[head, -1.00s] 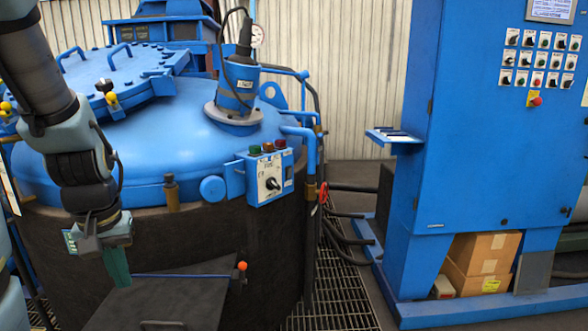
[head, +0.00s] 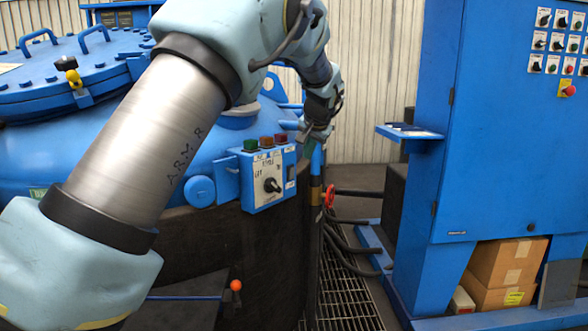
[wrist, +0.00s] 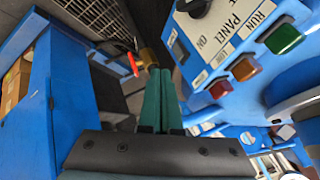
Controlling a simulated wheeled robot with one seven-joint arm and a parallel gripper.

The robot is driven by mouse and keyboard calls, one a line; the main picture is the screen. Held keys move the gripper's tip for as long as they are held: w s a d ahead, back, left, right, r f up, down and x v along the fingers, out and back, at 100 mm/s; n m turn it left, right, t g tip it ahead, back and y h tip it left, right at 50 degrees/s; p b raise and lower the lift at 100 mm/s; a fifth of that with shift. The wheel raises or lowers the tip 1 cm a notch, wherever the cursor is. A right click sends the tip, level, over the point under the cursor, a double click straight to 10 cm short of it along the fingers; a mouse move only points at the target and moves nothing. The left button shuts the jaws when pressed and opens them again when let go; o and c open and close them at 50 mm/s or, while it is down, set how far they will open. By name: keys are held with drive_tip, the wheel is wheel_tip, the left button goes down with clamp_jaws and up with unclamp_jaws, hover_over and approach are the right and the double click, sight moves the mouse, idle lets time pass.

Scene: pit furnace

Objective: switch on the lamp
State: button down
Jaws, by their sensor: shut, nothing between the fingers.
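A small blue control box (head: 250,203) is mounted on the side of the furnace. Its pale front plate carries a black rotary knob (head: 271,185) and a dark rocker-like switch (head: 290,172) at the right. Green (head: 250,145), amber (head: 266,142) and red (head: 281,139) caps stand along its top. The wrist view shows the knob (wrist: 196,6) and the green cap (wrist: 284,38) close up, with "PANEL", "ON" and "RUN" lettering. My gripper (wrist: 163,73) is shut and empty, its teal fingers together. In the head view it is just right of the box. I cannot tell which part is the lamp.
A blue pipe and a red valve handle (head: 329,195) are close to the right of the box. A tall blue cabinet (head: 490,150) with several switches stands further right. Black hoses lie over the floor grating (head: 345,290) between. The furnace lid (head: 65,85) is left.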

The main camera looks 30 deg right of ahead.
drive_tip(key=shift+s+d+r, duration=0.1)
drive_tip(key=shift+d, duration=0.25)
drive_tip(key=p, duration=0.3)
approach(292, 173)
wheel_tip(292, 173, down, 4)
drive_tip(key=w+d, duration=0.1)
drive_tip(key=d, duration=0.1)
drive_tip(key=shift+w+a, duration=0.25)
drive_tip(key=shift+w, duration=0.6)
